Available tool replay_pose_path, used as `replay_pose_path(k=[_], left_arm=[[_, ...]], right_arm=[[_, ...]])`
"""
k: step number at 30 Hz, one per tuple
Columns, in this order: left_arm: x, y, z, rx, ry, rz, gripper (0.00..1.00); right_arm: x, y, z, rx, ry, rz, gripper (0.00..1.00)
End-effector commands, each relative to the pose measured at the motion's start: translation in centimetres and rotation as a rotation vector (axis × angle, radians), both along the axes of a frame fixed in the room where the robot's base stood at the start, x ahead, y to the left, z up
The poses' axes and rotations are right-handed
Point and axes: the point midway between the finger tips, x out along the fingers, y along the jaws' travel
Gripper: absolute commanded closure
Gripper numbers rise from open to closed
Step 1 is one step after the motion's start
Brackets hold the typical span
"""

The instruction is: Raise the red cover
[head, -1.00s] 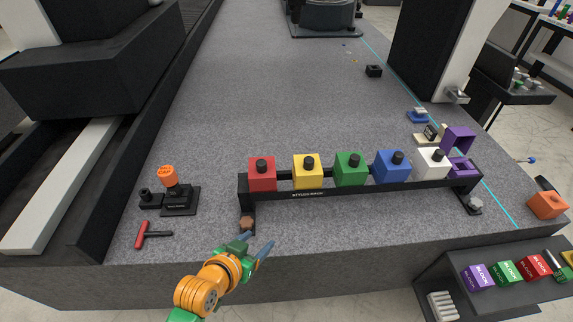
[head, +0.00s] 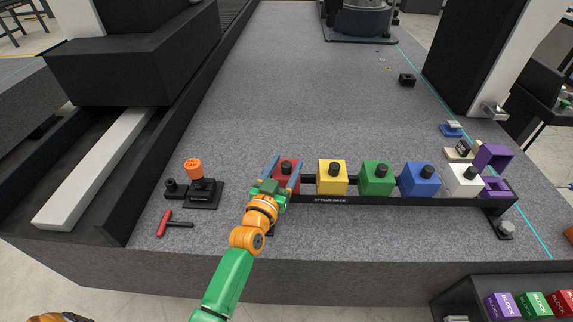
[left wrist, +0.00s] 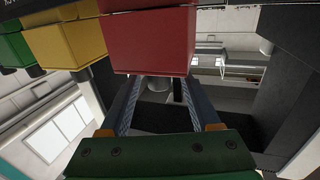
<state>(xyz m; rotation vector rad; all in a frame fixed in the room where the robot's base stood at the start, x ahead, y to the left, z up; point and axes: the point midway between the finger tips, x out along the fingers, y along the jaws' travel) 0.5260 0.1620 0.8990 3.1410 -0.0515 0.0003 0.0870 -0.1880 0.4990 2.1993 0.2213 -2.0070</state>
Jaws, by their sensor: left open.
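The red cover (head: 288,174) is a red block with a black knob on top, at the left end of the black stylus rack (head: 330,199). It hangs large at the top of the left wrist view (left wrist: 148,38). My left gripper (head: 283,173) is open at the red cover, with one blue-grey finger on each side of it in the head view. In the left wrist view the cover's lower edge hides the fingertips. I cannot tell whether the fingers touch it.
Yellow (head: 331,178), green (head: 376,179), blue (head: 419,181) and white (head: 463,181) covers stand along the rack to the right. A black stand with an orange knob (head: 194,169) and a red-handled tool (head: 165,223) lie left.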

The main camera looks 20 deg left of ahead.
Motion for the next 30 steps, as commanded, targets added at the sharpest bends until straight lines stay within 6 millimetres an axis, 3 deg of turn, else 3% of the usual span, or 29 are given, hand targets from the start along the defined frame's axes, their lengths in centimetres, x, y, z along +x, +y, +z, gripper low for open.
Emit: replay_pose_path(k=[9,11,16,17,30], left_arm=[[0.65,-0.04,-0.01,0.0,0.001,0.0,0.37],[0.64,-0.04,-0.01,0.0,0.001,-0.001,0.5],[0.63,-0.04,-0.02,0.0,0.002,-0.001,0.96],[0.63,-0.04,-0.02,0.0,0.002,-0.001,1.0],[0.62,-0.04,-0.04,0.001,0.002,-0.001,1.0]], right_arm=[[-0.02,-0.03,-0.05,0.0,0.001,0.0,0.4],[-0.02,-0.03,-0.05,0.0,0.001,0.0,0.4],[-0.03,-0.04,-0.05,-0.001,0.001,0.0,0.4],[-0.04,-0.04,-0.05,-0.001,0.001,0.0,0.4],[-0.04,-0.06,-0.05,-0.001,0.001,0.0,0.4]])
